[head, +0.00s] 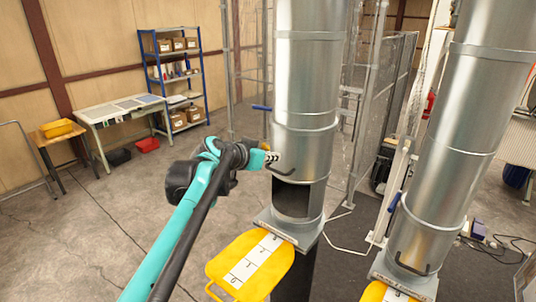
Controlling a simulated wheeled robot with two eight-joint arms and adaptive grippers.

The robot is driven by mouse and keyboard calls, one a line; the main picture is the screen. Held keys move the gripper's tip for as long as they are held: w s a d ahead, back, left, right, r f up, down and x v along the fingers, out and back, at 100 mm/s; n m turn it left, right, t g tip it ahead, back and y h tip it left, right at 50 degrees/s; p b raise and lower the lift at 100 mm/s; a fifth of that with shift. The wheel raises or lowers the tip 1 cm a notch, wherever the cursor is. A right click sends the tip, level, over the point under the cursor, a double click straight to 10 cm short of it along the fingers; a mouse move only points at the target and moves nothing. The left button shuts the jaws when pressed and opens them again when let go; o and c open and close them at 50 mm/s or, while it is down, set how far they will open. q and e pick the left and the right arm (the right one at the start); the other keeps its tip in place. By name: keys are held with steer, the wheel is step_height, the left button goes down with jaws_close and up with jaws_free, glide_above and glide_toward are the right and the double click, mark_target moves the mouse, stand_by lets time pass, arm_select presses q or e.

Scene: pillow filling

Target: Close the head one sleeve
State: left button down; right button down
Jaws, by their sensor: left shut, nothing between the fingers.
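The head one sleeve (304,150) is a shiny metal collar around the nearer vertical pipe (310,75). A dark handle (283,171) sits on its lower front. Below the sleeve a dark opening (291,201) shows in the pipe, above a square metal base (289,230). My left gripper (270,157) comes in from the left, just above the handle at the sleeve's left side. It is shut and empty; I cannot tell whether it touches the sleeve. My right gripper is not in view.
A yellow plate (217,266) with a numbered white strip juts out below the base. A second metal pipe (460,130) with its own handle stands at right. Mesh fencing (380,110) is behind.

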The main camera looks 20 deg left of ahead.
mark_target(290, 158)
arm_select(q)
steer(key=p+x, duration=0.1)
steer(key=x, duration=0.5)
steer(key=shift+a+f, duration=0.1)
steer(key=shift+a, duration=0.05)
steer(key=f, duration=0.1)
steer(key=s+f, duration=0.1)
steer(key=f, duration=0.1)
steer(key=shift+a+f+p, duration=0.15)
steer(key=shift+f+p, duration=0.05)
steer(key=shift+p, duration=0.2)
steer(key=shift+s, duration=0.15)
step_height(290, 158, down, 19)
steer(key=b, duration=1.4)
steer(key=shift+s, duration=0.15)
steer(key=shift+f, duration=0.15)
